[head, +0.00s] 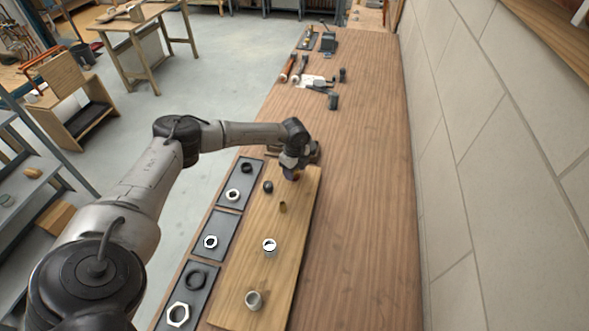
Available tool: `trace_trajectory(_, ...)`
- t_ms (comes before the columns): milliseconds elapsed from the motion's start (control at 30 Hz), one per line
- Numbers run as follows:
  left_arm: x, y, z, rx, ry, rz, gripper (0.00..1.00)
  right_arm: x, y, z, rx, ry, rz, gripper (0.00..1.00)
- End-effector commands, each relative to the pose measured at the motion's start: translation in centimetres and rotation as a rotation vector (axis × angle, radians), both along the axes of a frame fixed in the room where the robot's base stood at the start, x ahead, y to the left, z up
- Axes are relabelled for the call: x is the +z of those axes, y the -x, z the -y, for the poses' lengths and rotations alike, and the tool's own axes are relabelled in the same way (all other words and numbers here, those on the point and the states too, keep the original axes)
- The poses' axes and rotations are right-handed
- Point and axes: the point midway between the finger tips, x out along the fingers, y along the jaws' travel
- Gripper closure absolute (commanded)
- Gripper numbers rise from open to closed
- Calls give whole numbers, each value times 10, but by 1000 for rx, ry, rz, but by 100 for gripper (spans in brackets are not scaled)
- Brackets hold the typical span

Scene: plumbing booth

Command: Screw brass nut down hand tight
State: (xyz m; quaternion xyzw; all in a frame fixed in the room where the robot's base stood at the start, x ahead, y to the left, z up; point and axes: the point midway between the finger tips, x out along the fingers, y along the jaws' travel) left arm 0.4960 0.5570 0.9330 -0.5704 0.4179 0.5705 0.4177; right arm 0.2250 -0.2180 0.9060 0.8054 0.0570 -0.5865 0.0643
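My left gripper (291,172) points down over the far end of the light wooden board (237,270). Its fingers are small and dark here, and I cannot tell whether they are open or shut. A small brownish patch shows at the fingertips; it may be the brass nut, but it is too small to be sure. A short brass-coloured stub (283,208) stands upright on the board, apart from the gripper and nearer to me. A dark fitting (268,187) stands to its left. My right gripper is not in view.
Two pale stubs (269,252) (254,301) stand nearer on the board. Dark trays (225,224) along its left hold pale nuts (210,242) and dark rings (195,280). Tools (303,65) lie at the bench's far end. The bench right of the board is clear, up to the wall.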

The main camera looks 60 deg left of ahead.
Motion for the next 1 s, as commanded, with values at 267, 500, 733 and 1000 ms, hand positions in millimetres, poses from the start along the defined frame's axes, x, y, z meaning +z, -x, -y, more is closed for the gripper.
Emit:
trace_trajectory(267, 0, 0, 0, 0, 0, 0, 73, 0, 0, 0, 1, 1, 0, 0)
trace_trajectory(500, 0, 0, 0, -21, 0, 0, 86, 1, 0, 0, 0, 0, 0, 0)
trace_trajectory(733, 0, 1, 0, -227, 0, -1, 86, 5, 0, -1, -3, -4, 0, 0)
trace_trajectory(1000, -1, 1, 0, -397, 1, -1, 86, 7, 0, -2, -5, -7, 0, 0)
